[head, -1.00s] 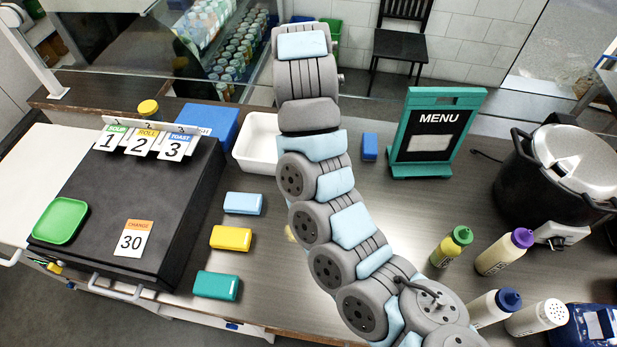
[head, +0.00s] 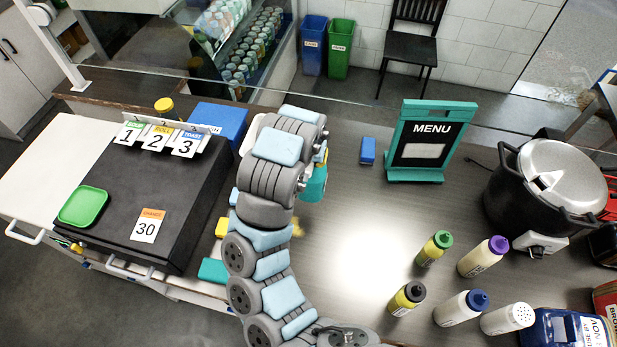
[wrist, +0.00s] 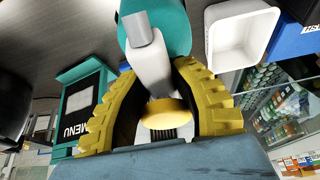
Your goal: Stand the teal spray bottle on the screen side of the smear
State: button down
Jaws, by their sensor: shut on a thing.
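The teal spray bottle (head: 315,186) shows beside my arm in the head view, partly hidden by it. In the wrist view its teal body (wrist: 170,28) and pale neck and head (wrist: 150,65) lie between the yellow fingers. My gripper (wrist: 158,82) is shut on it around that neck. In the head view my gripper (head: 321,156) is mostly hidden behind my wrist. A small yellowish smear (head: 297,229) shows on the counter next to my arm, nearer the camera than the bottle. The clear screen (head: 400,118) runs along the far side. I cannot tell whether the bottle's base touches the counter.
A teal MENU stand (head: 432,140) and a small blue block (head: 367,151) stand right of the bottle. A large pot (head: 545,185) and several squeeze bottles are farther right. A white bin (wrist: 238,40) shows in the wrist view. The middle counter is clear.

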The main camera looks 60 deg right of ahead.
jog(key=shift+s+a+f, duration=0.15)
jog(key=shift+s+a, duration=0.1)
jog(key=shift+a, duration=0.05)
jog(key=w+d+f+b, duration=0.1)
jog(key=w+d+f, duration=0.2)
jog(key=d+f, duration=0.3)
jog(key=w+d+f+b, duration=0.1)
jog(key=w+d+f, duration=0.2)
jog(key=d+f, duration=0.3)
jog(key=shift+w+f+b, duration=0.3)
jog(key=shift+w+f, duration=0.05)
jog(key=shift+f, duration=0.2)
dwell(0.4)
jog(key=c, duration=0.9)
grip_release()
